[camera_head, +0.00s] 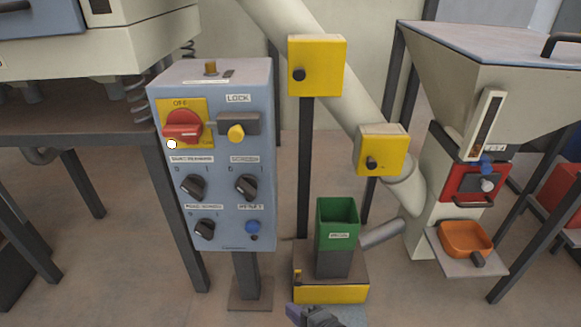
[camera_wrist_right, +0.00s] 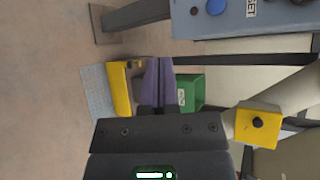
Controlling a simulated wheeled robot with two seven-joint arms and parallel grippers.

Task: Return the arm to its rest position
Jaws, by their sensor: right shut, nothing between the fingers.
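My right gripper (camera_head: 293,312) shows at the bottom edge of the head view, low in front of the yellow base (camera_head: 330,292) that carries the green bin (camera_head: 338,222). In the right wrist view its purple fingers (camera_wrist_right: 158,68) are together with nothing between them. They overlap the view of the green bin (camera_wrist_right: 190,92) and the yellow base (camera_wrist_right: 121,88) beyond, and no contact shows. Most of my right arm is out of the head view. My left gripper is not in view.
A blue-grey control panel (camera_head: 213,150) with a red switch (camera_head: 184,126) stands left of the green bin. Yellow boxes (camera_head: 317,66) sit on a post and pipe behind. A hopper (camera_head: 490,70) with an orange tray (camera_head: 466,239) stands right. The floor at front left is clear.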

